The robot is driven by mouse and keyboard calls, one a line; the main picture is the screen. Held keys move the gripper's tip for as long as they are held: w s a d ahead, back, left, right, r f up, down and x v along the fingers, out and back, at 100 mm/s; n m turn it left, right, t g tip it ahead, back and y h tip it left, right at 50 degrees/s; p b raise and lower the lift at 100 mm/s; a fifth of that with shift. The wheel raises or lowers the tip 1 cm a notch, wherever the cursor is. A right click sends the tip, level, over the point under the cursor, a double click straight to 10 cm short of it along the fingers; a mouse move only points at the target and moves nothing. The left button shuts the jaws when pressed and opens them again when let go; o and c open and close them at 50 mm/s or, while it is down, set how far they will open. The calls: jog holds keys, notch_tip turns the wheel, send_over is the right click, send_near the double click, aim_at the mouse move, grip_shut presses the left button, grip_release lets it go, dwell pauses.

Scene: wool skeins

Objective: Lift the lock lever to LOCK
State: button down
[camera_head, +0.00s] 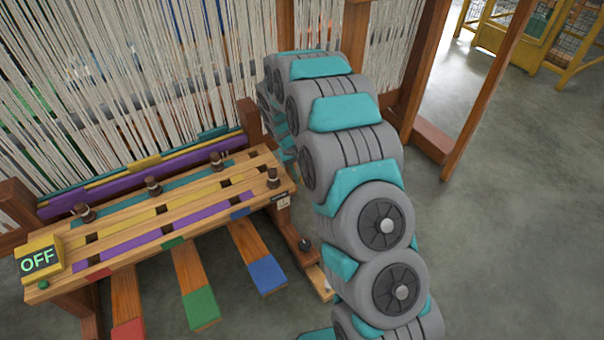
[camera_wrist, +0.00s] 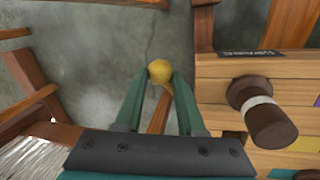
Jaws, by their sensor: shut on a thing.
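In the wrist view, my gripper (camera_wrist: 160,78) has its two green fingers shut on a round yellow knob (camera_wrist: 159,69), which sits between the fingertips. A brown bar (camera_wrist: 158,118) shows between the fingers below the knob; it looks like the lever's shaft, but its join to the knob is not clear. In the head view my own grey and teal arm covers the gripper and the knob. No LOCK marking is readable in either view.
The wooden loom bench (camera_head: 160,215) stands left of my arm, with brown pegs, coloured pedals and an OFF box (camera_head: 39,259). A dark peg (camera_wrist: 268,118) and a SPARE plate (camera_wrist: 256,53) are right of my fingers in the wrist view. Open floor (camera_head: 500,230) lies right.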

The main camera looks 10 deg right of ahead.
jog(key=shift+w, duration=0.1)
jog(key=shift+w+a+r+g+h+p, duration=0.15)
jog(key=shift+w+r+g+p, duration=0.2)
jog(key=shift+w+p, duration=0.1)
jog(key=shift+w+a+r+g+h+p, duration=0.15)
jog(key=shift+w+r+g+p, duration=0.1)
jog(key=shift+w+g+p, duration=0.15)
jog(key=c, duration=0.8)
grip_release()
jog(key=v, duration=0.8)
jog(key=shift+s, duration=0.1)
